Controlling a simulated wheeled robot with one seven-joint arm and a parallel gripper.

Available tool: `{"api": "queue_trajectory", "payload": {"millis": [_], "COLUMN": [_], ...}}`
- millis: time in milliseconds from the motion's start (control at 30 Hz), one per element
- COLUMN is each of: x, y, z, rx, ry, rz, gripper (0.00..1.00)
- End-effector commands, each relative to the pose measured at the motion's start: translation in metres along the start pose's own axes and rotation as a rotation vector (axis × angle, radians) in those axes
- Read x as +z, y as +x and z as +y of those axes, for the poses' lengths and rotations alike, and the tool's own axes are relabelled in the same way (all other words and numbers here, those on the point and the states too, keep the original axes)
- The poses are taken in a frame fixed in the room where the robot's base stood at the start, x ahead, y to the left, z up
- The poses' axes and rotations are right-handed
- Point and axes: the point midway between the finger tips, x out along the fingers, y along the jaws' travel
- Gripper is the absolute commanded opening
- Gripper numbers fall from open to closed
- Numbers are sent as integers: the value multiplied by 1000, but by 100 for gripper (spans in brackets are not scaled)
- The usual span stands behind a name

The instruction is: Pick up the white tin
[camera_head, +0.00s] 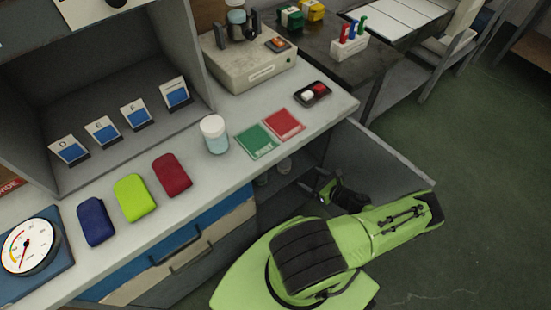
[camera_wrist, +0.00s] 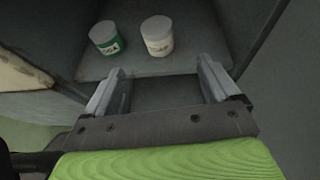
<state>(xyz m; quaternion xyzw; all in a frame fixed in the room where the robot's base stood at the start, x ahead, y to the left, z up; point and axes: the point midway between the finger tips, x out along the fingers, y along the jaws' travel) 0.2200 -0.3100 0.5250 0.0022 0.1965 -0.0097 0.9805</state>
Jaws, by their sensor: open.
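The white tin (camera_wrist: 157,37) with a pale lid and a dark-lettered label stands upright on a grey shelf (camera_wrist: 187,63) in the wrist view. A green tin (camera_wrist: 107,40) with a white lid stands just left of it. My gripper (camera_wrist: 158,88) is open and empty, its fingers pointing toward the shelf with the white tin ahead between them, apart from it. In the head view my gripper (camera_head: 322,187) is partly hidden by my arm, at the open cabinet below the counter. Two small pale round shapes show in that cabinet, too dim to tell apart.
The cabinet's side walls flank the shelf in the wrist view. An open grey door (camera_head: 385,158) stands right of my arm. On the counter (camera_head: 235,185) are a white-lidded jar (camera_head: 214,135), green and red cards (camera_head: 257,141), and coloured cases (camera_head: 134,197). Floor at right is clear.

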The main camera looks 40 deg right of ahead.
Motion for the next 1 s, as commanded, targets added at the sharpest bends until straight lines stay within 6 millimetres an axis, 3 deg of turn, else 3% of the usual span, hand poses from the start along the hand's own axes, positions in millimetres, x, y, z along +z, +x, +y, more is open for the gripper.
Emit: {"api": "queue_trajectory", "payload": {"millis": [67, 400, 567, 800, 1000], "x": [-1, -3, -2, -6, -3], "y": [8, 90, 108, 151, 157], "z": [0, 1, 1, 4, 3], "rx": [-2, 2, 0, 1, 0], "ry": [3, -1, -1, -1, 0], "rz": [-3, -1, -1, 0, -1], "gripper": [89, 89, 89, 89, 89]}}
